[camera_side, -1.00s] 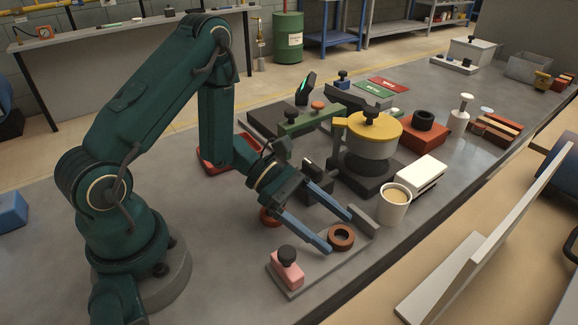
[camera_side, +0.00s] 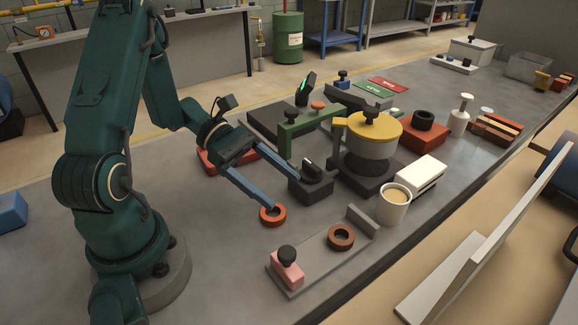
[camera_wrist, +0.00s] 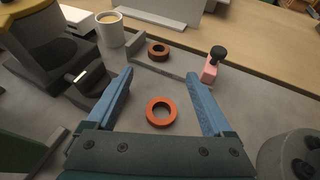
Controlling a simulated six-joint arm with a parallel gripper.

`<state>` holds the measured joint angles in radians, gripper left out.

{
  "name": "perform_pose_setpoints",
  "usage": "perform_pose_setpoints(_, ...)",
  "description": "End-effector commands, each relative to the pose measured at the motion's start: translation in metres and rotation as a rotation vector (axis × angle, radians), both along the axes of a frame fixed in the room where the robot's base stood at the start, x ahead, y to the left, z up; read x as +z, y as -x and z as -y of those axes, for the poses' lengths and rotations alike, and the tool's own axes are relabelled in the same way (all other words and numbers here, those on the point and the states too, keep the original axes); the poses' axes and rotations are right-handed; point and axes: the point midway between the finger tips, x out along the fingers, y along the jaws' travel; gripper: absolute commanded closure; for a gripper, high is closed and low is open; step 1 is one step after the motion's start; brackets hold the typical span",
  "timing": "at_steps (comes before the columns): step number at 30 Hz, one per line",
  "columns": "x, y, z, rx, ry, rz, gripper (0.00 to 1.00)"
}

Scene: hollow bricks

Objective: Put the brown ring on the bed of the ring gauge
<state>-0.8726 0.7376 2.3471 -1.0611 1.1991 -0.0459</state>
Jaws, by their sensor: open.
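The brown ring (camera_side: 341,238) lies flat on the grey bed of the ring gauge (camera_side: 312,264), between the upright end plate (camera_side: 361,222) and the pink block with a black knob (camera_side: 287,270). The brown ring also shows in the wrist view (camera_wrist: 158,52), near the end plate. My gripper (camera_side: 287,195) is open and empty, behind and left of the gauge, apart from the brown ring. An orange-red ring (camera_side: 273,215) lies on the table by one fingertip; the wrist view shows this ring (camera_wrist: 161,112) below the fingers.
A black block with a lever (camera_side: 311,182) stands close to my far finger. A yellow-topped machine (camera_side: 372,135) stands behind.

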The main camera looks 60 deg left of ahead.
Motion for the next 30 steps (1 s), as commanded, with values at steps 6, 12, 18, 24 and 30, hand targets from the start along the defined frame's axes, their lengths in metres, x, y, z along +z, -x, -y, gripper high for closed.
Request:
perform_pose_setpoints(6,0.02,0.017,0.024,-0.265,-0.197,0.114,0.15)
perform_pose_setpoints(12,0.039,0.049,0.046,-0.663,-0.52,0.311,0.15)
perform_pose_setpoints(18,0.054,0.074,0.048,-1.008,-0.861,0.54,0.15)
perform_pose_setpoints(24,0.074,0.085,0.039,-1.269,-1.217,0.798,0.15)
perform_pose_setpoints(30,0.095,0.086,0.031,-1.393,-1.478,0.993,0.15)
